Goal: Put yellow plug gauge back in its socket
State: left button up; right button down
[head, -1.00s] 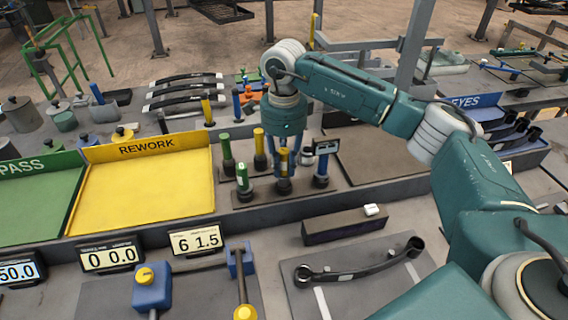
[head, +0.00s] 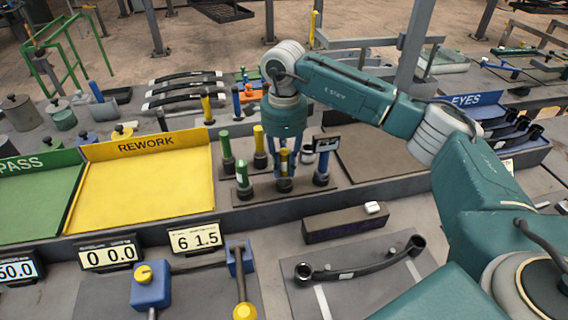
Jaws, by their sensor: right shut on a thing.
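My right gripper (head: 284,163) points down over the gauge stand (head: 236,200), its blue fingers shut around a yellow plug gauge (head: 286,169). The gauge is upright, and its dark lower end is at the front-middle place of the stand. The fingers partly hide it, and I cannot tell whether it is fully seated. A second yellow gauge (head: 260,140) stands upright behind it to the left. My left gripper is not in view.
Green gauges (head: 227,146) stand on the left of the stand, and a blue gauge (head: 322,164) with a small display stands close on the right. The yellow REWORK tray (head: 140,190) lies left. A dark box (head: 345,224) stands in front.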

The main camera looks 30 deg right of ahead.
aim_at(284, 151)
jog(key=shift+f+b, duration=0.6)
jog(key=shift+f, duration=0.25)
jog(key=c, duration=1)
grip_release()
jog(key=shift+r+p, duration=2.45)
jog(key=shift+r, duration=1.6)
jog(key=shift+f, duration=0.1)
